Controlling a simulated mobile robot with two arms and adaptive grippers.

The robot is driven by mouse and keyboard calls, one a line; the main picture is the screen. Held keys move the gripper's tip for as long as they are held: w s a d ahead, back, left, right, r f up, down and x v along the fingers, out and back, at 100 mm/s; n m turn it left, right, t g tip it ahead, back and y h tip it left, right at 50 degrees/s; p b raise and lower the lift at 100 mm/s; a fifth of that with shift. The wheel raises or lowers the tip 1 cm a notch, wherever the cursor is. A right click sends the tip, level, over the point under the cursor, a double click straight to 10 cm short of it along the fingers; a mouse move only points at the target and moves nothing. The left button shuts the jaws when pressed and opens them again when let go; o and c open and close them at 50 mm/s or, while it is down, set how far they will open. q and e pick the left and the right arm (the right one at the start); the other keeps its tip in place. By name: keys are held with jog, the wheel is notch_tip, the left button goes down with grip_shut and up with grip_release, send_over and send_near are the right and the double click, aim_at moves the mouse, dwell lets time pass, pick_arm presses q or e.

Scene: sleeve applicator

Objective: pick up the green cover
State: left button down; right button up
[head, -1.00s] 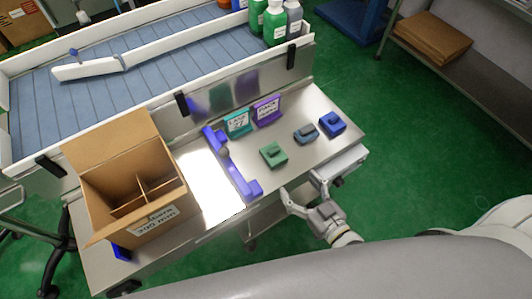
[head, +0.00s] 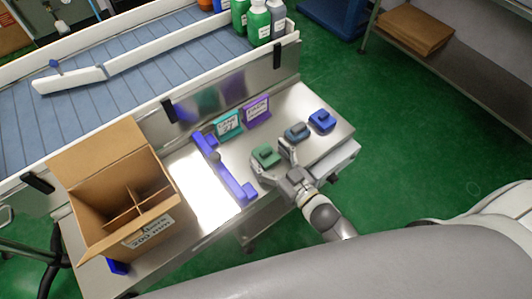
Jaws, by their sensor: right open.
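The green cover (head: 266,155) is a small green block with a raised top, lying on the metal table to the right of the blue-violet bar. My right gripper (head: 272,164) is open, with its fingers at the near and right sides of the green cover. Whether the fingers touch it I cannot tell. My left gripper is not in view.
A grey-blue block (head: 297,132) and a blue block (head: 321,121) lie just right of the green cover. A blue-violet bar (head: 224,170) lies left of it. Teal (head: 228,124) and purple (head: 256,111) sign holders stand behind. An open cardboard box (head: 120,200) stands at left.

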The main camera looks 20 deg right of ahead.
jog(key=shift+x, duration=0.9)
jog(key=shift+c, duration=0.2)
jog(key=c, duration=1.1)
jog(key=shift+r, duration=0.1)
